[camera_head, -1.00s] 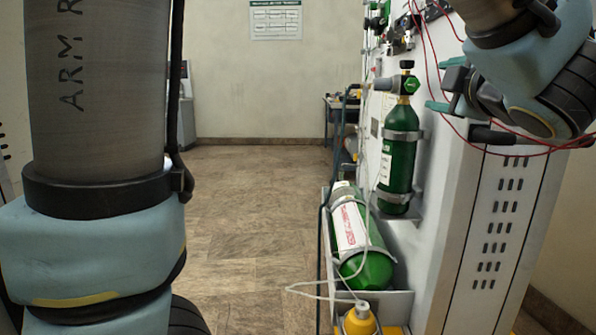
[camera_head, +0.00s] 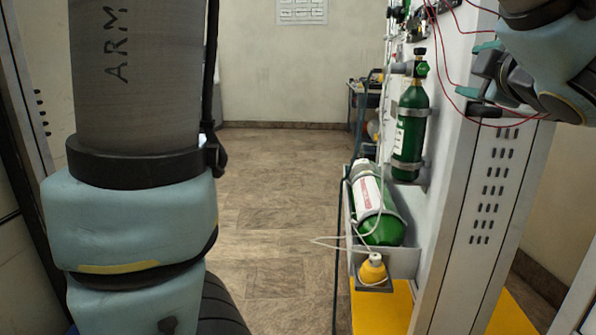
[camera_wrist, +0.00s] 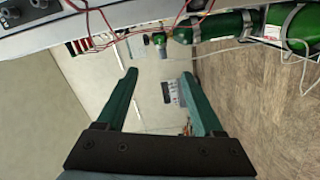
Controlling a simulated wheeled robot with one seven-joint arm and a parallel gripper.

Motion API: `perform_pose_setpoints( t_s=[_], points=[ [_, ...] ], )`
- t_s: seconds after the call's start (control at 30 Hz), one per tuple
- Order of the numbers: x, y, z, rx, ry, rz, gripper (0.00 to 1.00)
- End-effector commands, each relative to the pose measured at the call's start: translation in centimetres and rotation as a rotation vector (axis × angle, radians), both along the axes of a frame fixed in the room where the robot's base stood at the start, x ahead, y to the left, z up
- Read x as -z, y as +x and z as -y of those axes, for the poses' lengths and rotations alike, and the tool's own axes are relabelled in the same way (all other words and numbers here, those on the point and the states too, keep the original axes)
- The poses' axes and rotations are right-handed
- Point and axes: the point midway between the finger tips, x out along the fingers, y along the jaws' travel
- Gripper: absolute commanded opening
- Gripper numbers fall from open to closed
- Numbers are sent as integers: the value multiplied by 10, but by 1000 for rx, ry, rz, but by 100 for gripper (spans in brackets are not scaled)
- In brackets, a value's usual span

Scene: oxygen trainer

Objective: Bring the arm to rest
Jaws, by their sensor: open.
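My gripper (camera_wrist: 158,80) is open and empty in the wrist view, its two green fingers spread apart with floor and wall showing between them. In the head view my gripper (camera_head: 478,75) is at the upper right, in front of the white trainer panel (camera_head: 455,165), with part of it cut by the arm's wrist links. My upper arm fills the left of the head view. Thin red wires pass close to the gripper in both views; I cannot tell whether they touch it.
An upright green cylinder (camera_head: 409,140) is strapped to the panel. A second green cylinder (camera_head: 381,222) lies on a low shelf, with a yellow bottle (camera_head: 373,269) in front. White tubing (camera_head: 330,242) hangs out leftward. The floor (camera_head: 275,200) in the middle is clear.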

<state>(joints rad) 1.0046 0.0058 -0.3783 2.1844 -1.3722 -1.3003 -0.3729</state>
Motion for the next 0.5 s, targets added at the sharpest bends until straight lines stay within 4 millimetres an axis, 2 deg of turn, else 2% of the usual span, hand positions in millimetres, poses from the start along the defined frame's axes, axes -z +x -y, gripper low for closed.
perform_pose_setpoints(
  t_s=[0.27,0.5],
  points=[
    [17,36,-1,70,106,-4,69],
    [50,80,-11,179,281,-37,69]
  ],
)
